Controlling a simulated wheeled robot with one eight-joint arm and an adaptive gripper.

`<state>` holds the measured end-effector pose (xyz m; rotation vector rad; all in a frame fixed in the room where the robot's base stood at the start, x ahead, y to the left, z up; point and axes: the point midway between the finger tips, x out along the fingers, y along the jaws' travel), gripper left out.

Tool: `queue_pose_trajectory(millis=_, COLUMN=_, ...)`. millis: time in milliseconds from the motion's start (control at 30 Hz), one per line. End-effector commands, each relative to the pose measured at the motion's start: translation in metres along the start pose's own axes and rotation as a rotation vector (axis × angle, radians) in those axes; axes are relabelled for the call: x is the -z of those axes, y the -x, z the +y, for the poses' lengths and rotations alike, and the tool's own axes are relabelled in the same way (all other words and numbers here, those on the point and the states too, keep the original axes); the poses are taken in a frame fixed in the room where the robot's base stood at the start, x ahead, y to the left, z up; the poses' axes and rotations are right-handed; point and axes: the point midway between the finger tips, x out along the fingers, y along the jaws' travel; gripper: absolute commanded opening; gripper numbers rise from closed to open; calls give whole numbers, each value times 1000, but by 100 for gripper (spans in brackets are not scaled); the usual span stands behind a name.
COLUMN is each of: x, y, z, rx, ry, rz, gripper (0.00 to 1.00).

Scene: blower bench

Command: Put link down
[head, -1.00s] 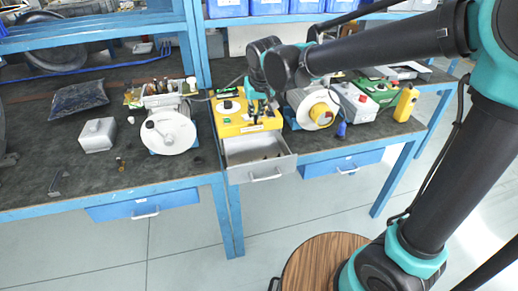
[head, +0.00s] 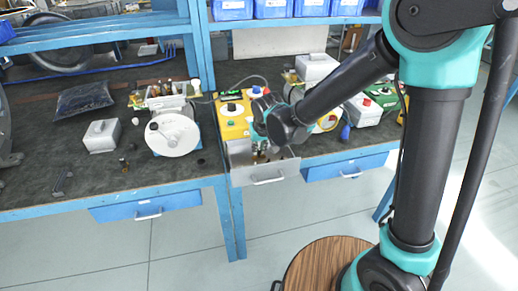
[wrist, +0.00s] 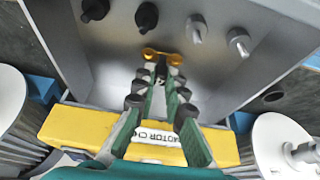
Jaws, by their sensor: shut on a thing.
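A small brass-yellow link with two rounded ends (wrist: 163,56) is at the tips of my gripper (wrist: 161,76) in the wrist view. My gripper is shut on it around its middle. Below is the open grey drawer (wrist: 222,78), also seen in the head view (head: 246,179). The link is over the drawer floor; I cannot tell whether it touches it. Two black knobbed pieces (wrist: 146,17) and two grey ones (wrist: 239,42) stand in the drawer beyond the link. In the head view my gripper (head: 261,152) is over the drawer, and the link is too small to see.
The yellow motor-circuit box (wrist: 75,127) stands directly behind the drawer. A white round blower (head: 174,134) is left of it, and another round machine (head: 328,121) is partly hidden right of it.

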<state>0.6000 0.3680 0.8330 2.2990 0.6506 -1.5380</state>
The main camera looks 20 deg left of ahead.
Motion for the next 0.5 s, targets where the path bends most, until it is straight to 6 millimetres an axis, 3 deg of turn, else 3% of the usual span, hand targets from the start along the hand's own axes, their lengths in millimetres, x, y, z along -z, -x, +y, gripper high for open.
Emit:
queue_pose_trajectory(millis=467, x=-3, y=-6, z=0, rx=0, ry=0, rz=0, gripper=0)
queue_pose_trajectory(millis=500, x=-3, y=-6, z=0, rx=0, ry=0, rz=0, gripper=14)
